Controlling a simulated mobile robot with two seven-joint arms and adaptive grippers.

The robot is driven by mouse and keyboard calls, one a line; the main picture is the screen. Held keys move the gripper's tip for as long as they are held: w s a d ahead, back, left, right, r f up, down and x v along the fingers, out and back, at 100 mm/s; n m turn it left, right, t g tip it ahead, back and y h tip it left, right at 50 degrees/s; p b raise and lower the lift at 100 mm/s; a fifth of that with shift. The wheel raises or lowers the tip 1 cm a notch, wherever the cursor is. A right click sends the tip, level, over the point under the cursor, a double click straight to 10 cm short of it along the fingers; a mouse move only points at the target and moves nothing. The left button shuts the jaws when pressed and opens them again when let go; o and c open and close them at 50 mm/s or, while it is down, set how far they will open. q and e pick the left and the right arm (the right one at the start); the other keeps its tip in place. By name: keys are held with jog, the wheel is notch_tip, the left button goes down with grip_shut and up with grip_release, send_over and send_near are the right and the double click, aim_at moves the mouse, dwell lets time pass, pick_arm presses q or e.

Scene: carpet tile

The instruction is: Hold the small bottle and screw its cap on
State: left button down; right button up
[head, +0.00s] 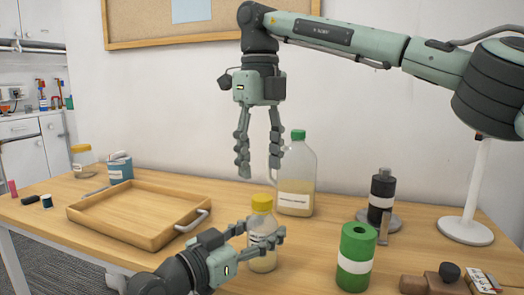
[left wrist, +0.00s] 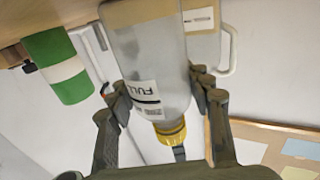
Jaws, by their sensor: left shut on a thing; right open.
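The small bottle (head: 263,255) is clear with pale contents and stands upright, with a yellow cap (head: 262,203) on its top. I cannot tell how tight the cap is. My left gripper (head: 262,238) is shut around the bottle's body, below the cap. In the left wrist view the bottle (left wrist: 160,65) appears upside down between my left fingers (left wrist: 163,92), with a label and the yellow cap (left wrist: 171,132) at its lower end. My right gripper (head: 259,172) is open and empty, pointing down a little above the cap, apart from it.
A large green-capped jug (head: 297,185) stands close behind the bottle. A green cylinder (head: 356,258), a black bottle (head: 381,192) and wooden blocks (head: 414,285) are to the right. A wooden tray (head: 85,212) lies left, with a yellow-lidded jar (head: 84,160) behind it.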

aim_at(262, 197)
jog(key=n, duration=0.7)
jog(key=shift+r+n, duration=0.2)
jog(key=shift+n, duration=0.2)
jog(key=n, duration=0.7)
jog(key=shift+r, duration=0.15)
jog(key=n, duration=0.7)
jog(key=shift+d+r+n, duration=0.1)
jog(key=shift+r+n, duration=0.1)
jog(key=shift+n, duration=0.1)
jog(key=n, duration=0.6)
jog(key=shift+r, duration=0.15)
jog(key=shift+d+f, duration=0.1)
jog(key=shift+f, duration=3.95)
